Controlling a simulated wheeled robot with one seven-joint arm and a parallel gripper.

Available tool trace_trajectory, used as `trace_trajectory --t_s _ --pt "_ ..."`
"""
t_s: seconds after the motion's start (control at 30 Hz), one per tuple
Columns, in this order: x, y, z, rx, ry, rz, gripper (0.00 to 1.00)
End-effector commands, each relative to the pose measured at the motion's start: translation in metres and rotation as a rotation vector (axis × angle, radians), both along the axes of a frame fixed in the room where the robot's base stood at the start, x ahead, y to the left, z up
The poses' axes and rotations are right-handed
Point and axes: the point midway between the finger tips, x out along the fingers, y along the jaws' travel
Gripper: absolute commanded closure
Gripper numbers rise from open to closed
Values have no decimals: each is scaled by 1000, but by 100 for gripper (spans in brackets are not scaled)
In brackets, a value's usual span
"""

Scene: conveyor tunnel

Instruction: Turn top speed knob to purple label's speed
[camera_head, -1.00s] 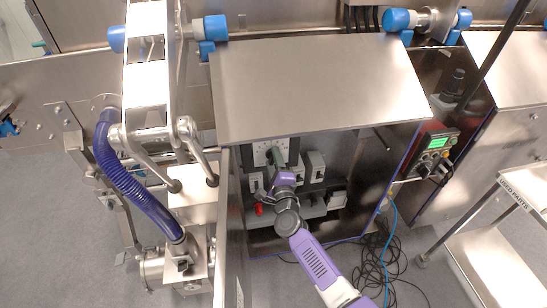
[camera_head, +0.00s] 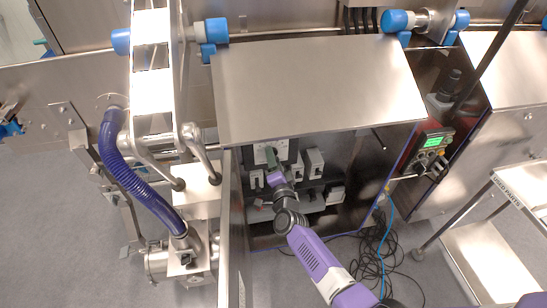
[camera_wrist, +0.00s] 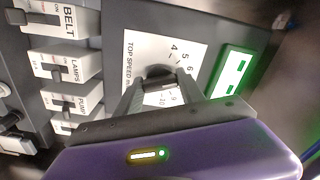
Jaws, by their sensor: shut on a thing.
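The top speed knob (camera_wrist: 158,72) is black and round, on a white dial plate (camera_wrist: 140,50) printed "TOP SPEED" with numbers around it, among them 4, 5, 6, 9 and 10. My gripper (camera_wrist: 158,82) is shut on the knob, one finger at each side. The fingers and gripper body hide part of the dial, and I cannot tell the knob's pointer position. In the head view my gripper (camera_head: 271,154) is inside the open cabinet, in front of the dial plate (camera_head: 262,156). I cannot make out a purple label.
Switches marked BELT (camera_wrist: 65,18), LAMPS (camera_wrist: 62,65) and PUMP (camera_wrist: 75,97) sit left of the dial. A lit green panel (camera_wrist: 232,72) is right of it. The cabinet's hood (camera_head: 315,90) overhangs my arm. A cart (camera_head: 490,255) stands at right.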

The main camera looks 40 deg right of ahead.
Motion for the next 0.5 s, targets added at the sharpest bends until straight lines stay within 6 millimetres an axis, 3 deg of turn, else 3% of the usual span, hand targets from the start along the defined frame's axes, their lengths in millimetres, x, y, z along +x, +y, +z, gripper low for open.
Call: trace_trajectory --t_s 0.5 --pt "0 1 -2 -26 21 2 95"
